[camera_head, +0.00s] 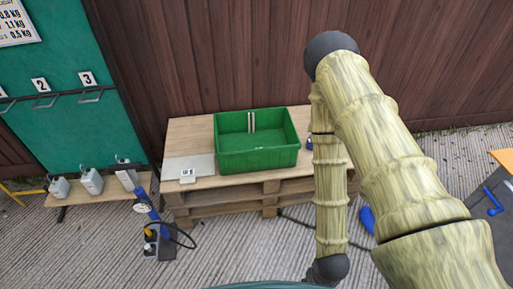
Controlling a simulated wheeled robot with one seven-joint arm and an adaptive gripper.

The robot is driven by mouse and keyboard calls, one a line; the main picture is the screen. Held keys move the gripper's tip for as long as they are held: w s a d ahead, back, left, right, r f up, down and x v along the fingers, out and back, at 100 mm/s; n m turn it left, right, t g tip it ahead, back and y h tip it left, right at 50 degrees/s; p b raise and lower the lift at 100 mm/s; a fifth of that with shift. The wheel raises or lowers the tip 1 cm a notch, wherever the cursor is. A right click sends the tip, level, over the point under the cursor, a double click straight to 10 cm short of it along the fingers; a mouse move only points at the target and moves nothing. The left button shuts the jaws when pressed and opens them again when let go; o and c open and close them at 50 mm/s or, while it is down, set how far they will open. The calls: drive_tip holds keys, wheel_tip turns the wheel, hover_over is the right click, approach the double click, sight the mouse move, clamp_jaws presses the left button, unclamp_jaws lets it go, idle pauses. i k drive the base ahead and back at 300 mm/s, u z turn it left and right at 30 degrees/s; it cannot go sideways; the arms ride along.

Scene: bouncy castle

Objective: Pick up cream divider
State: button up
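A green crate (258,161) stands on a wooden pallet table. Inside it, against the back wall, two thin upright cream strips (251,122) stand side by side. They look like the cream divider, but they are too small to tell whether they are one piece or two. My arm crosses the right half of the view, bending at a dark joint at the top and coming down in front of the table's right side. My gripper is not in view.
The pallet table (190,134) has a grey plate (190,166) and a small "W5" card (187,176) left of the crate. A small blue and white thing is partly hidden behind my arm. Grey devices (91,181) sit on a low bench at left. A wooden fence (230,50) stands behind.

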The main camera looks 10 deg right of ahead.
sight(186, 169)
drive_tip(key=u, duration=0.95)
drive_tip(key=k, duration=1.25)
drive_tip(key=u, duration=1.25)
drive_tip(key=i, duration=2.05)
drive_tip(key=z, duration=1.45)
drive_tip(key=i, duration=0.7)
drive_tip(key=z, duration=0.8)
